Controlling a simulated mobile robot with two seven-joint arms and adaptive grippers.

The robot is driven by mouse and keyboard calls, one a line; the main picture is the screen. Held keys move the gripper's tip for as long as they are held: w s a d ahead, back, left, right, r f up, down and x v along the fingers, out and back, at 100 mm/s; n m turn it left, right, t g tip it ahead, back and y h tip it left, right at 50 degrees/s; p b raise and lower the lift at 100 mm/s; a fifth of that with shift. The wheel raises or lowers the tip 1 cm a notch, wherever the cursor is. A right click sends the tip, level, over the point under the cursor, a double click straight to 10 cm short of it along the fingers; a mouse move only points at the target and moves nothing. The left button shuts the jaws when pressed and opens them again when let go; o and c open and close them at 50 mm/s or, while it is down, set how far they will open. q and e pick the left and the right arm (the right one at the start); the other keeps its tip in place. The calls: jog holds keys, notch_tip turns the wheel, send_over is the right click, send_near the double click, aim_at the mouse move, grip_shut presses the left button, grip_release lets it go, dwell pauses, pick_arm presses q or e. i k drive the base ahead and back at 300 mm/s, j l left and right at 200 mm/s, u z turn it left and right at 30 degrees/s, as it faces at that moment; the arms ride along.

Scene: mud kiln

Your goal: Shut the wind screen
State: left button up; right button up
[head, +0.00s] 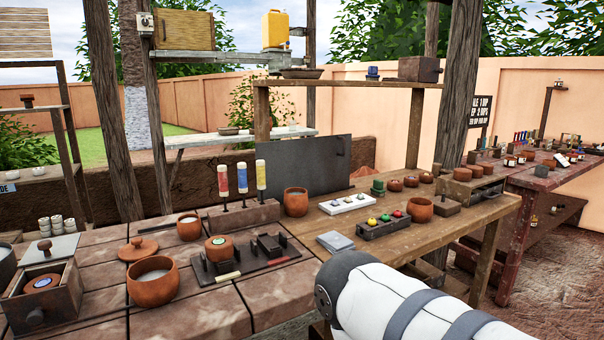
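A dark grey flat panel (308,168), which looks like the wind screen, stands upright at the back of the work surface. It has a small dark handle near its upper right corner. Its lower edge is partly hidden by a block holding red, blue and yellow bottles and by a clay cup. Whether it is hinged, and on which side, I cannot tell. A white and grey link of my arm fills the lower right, in front of the wooden table. Neither gripper is in view.
A clay pot (296,202) and the bottle block (243,216) stand close in front of the panel. Clay pots, a burner plate (245,262) and a box (40,298) crowd the brick top. The wooden table (440,231) holds a white tray and small pots. A post (461,85) rises behind it.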

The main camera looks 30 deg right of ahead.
aim_at(320, 165)
jog(key=l, duration=0.85)
jog(key=k+l, duration=0.15)
jog(key=l, duration=0.7)
jog(key=l+u, duration=0.1)
jog(key=l, duration=0.75)
jog(key=k, duration=0.05)
